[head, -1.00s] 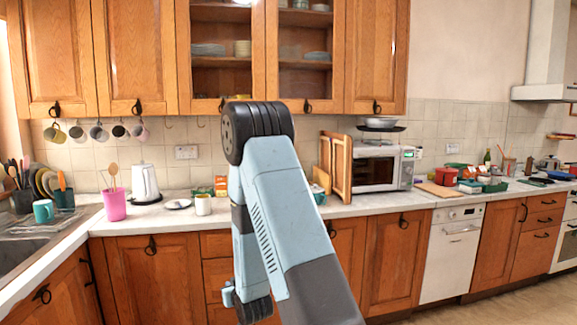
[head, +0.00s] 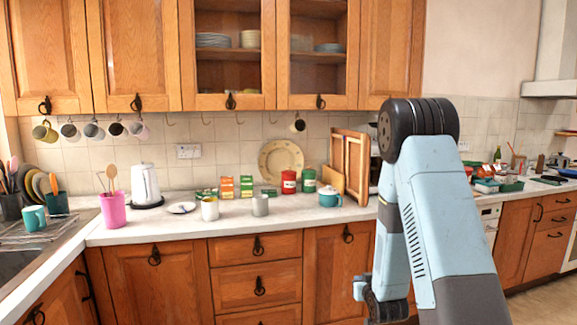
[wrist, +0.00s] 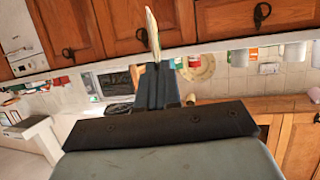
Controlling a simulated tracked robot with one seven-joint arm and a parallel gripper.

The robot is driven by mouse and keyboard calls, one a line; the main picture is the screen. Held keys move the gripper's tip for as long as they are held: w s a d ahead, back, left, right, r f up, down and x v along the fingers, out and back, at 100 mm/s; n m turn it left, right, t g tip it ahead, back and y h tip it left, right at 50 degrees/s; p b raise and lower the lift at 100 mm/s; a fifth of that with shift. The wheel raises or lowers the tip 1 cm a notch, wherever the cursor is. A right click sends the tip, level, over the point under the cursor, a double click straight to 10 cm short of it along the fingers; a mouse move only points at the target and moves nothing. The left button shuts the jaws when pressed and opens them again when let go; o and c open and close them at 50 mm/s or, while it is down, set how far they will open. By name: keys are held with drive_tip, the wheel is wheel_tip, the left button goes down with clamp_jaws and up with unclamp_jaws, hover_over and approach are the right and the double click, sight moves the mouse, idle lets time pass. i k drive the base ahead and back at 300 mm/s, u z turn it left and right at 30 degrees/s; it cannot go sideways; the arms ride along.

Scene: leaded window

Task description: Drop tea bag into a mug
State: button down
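My gripper (wrist: 156,85) shows in the wrist view, its dark fingers together on a thin pale thing, seen edge-on, that looks like the tea bag (wrist: 152,35). In the head view my fingers and the tea bag cannot be made out; my arm stands at the right, in front of the counter. A pale mug (head: 210,209) stands upright on the counter, with a grey mug-like cup (head: 260,205) to its right. A teal mug (head: 34,218) stands by the sink. Several mugs (head: 93,130) hang under the wall cupboards. My gripper is apart from all of them.
On the counter (head: 160,225) are a pink utensil pot (head: 113,210), white kettle (head: 145,184), small plate (head: 181,208), tea boxes (head: 227,187), red canister (head: 289,182), green canister (head: 308,181) and teal pot (head: 329,196). The front strip of counter is clear. Wall cupboards hang above.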

sight(262, 214)
drive_tip(key=z, duration=0.5)
drive_tip(key=i, duration=1)
drive_tip(key=u, duration=0.4)
